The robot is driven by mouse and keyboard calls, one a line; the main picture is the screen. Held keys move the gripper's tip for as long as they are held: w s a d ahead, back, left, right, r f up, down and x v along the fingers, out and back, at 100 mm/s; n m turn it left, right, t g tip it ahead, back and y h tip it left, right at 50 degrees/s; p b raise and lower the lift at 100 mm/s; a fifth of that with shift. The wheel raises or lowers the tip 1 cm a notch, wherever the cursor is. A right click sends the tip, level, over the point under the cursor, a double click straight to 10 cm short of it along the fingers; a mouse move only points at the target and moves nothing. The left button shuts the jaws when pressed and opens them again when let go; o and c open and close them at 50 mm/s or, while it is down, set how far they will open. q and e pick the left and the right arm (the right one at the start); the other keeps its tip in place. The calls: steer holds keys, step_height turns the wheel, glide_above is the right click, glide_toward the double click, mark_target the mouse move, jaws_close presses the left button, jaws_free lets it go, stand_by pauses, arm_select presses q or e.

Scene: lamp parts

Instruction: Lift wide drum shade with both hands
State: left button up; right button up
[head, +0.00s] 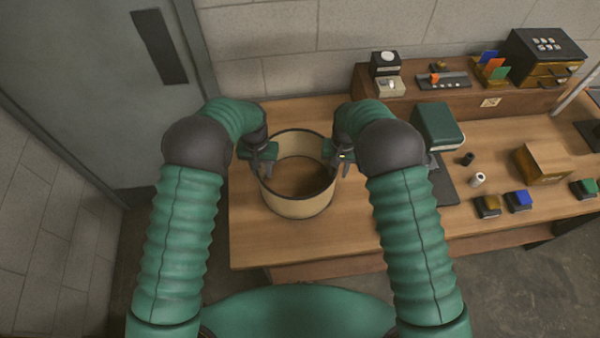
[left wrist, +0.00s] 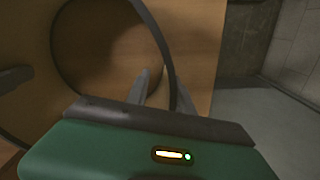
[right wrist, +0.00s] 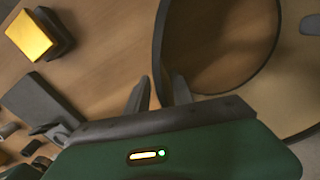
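The wide drum shade (head: 298,207), a cream open cylinder with dark rims, stands on the wooden table in the head view. My left gripper (head: 262,170) is at its left rim, with fingers apart and pointing down. My right gripper (head: 339,168) is at the right rim. In the right wrist view the rim (right wrist: 158,50) runs down between its parted fingers.
The wooden table (head: 258,248) is bare around the shade's front and left. To the right stand a green box (head: 438,125), a dark cup (head: 467,158), a white roll (head: 478,179) and a cardboard box (head: 541,162). A raised shelf (head: 425,95) runs along the wall.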

arm_select(q)
steer(key=shift+a+f, duration=0.1)
steer(key=shift+a, duration=0.5)
arm_select(e)
steer(key=shift+a, duration=0.65)
arm_select(q)
steer(key=shift+a, duration=0.15)
steer(key=shift+c, duration=0.9)
arm_select(e)
steer(key=shift+a, duration=0.1)
steer(key=shift+c, duration=0.9)
arm_select(q)
steer(key=shift+c, duration=1.1)
arm_select(e)
steer(key=shift+c, duration=1.1)
arm_select(q)
jaws_close()
arm_select(e)
jaws_close()
arm_select(q)
steer(key=shift+d, duration=0.5)
arm_select(e)
steer(key=shift+d, duration=0.5)
arm_select(q)
steer(key=shift+a, duration=0.25)
arm_select(e)
steer(key=shift+a, duration=0.25)
arm_select(q)
steer(key=shift+d, duration=0.1)
